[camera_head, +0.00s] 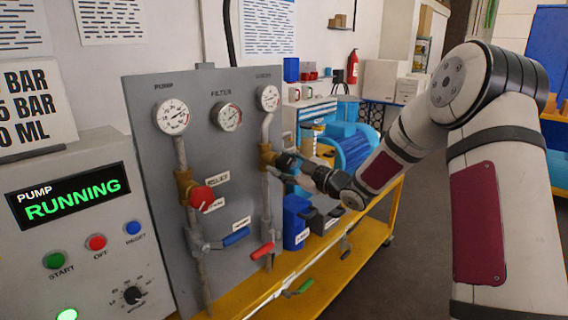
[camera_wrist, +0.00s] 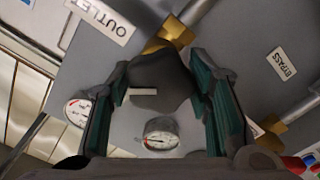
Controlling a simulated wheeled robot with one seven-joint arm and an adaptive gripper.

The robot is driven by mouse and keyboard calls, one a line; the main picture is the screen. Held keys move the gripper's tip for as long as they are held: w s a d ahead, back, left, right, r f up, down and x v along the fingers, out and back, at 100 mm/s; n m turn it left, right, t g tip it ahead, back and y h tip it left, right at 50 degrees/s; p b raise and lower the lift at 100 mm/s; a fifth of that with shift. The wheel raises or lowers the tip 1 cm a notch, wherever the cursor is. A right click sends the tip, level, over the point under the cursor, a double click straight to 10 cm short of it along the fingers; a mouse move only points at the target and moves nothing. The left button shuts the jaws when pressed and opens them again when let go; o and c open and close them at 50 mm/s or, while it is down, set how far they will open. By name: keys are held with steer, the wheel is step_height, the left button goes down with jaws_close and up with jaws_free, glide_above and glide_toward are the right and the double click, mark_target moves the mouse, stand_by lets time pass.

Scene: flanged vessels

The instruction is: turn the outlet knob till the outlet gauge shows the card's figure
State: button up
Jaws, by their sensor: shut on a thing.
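The outlet gauge (camera_head: 268,97) is the rightmost dial on the grey panel in the head view. Its needle is too small to read. The card (camera_head: 35,105) stands at upper left, cut by the picture edge; a line ending in "5 BAR" shows. My gripper (camera_head: 287,163) is at the right-hand pipe's valve, below the outlet gauge, and hides the knob there. In the wrist view, its fingers are shut on the dark outlet knob (camera_wrist: 160,88), which has a white mark. The OUTLET label (camera_wrist: 103,20) is beside it.
The pump gauge (camera_head: 172,116) and filter gauge (camera_head: 230,117) are further left. A red relief knob (camera_head: 201,197), blue lever (camera_head: 236,236) and red lever (camera_head: 262,251) stick out nearby. A blue container (camera_head: 296,222) stands below my gripper. The pump display (camera_head: 70,195) reads RUNNING.

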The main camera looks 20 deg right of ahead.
steer(key=m+p, duration=0.2)
steer(key=m, duration=0.3)
steer(key=shift+p, duration=0.3)
steer(key=m+p, duration=0.2)
steer(key=m, duration=0.4)
stand_by(0.4)
steer(key=o, duration=1.1)
steer(key=shift+o, duration=0.2)
steer(key=v, duration=1.2)
